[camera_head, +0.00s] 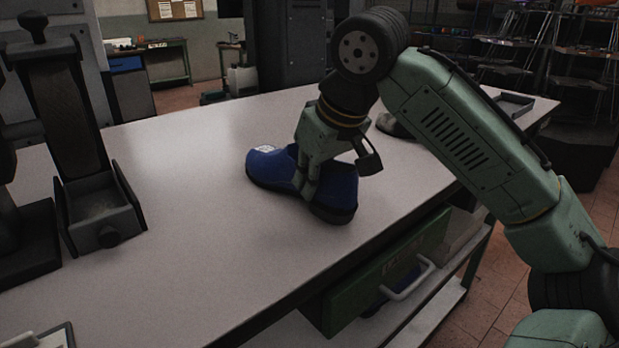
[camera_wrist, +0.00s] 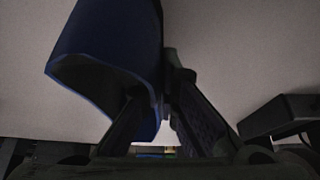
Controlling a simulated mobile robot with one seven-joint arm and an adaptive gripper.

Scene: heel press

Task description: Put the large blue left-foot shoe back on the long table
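The blue shoe (camera_head: 270,168) is on or just above the long table (camera_head: 200,240), with its toe to the left and its dark-soled heel to the right. A small white label shows on its toe. My gripper (camera_head: 309,186) reaches down onto the shoe's side at the opening. In the wrist view the shoe (camera_wrist: 105,40) fills the upper left, and my gripper (camera_wrist: 165,95) has its fingers on either side of the shoe's wall, shut on it. Whether the sole touches the table is hard to tell. The gripper hides part of the opening.
A press-like device (camera_head: 95,205) stands at the table's left. A grey object (camera_head: 392,125), partly hidden, lies behind my gripper. A green drawer (camera_head: 385,270) with a light handle is under the table's front edge.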

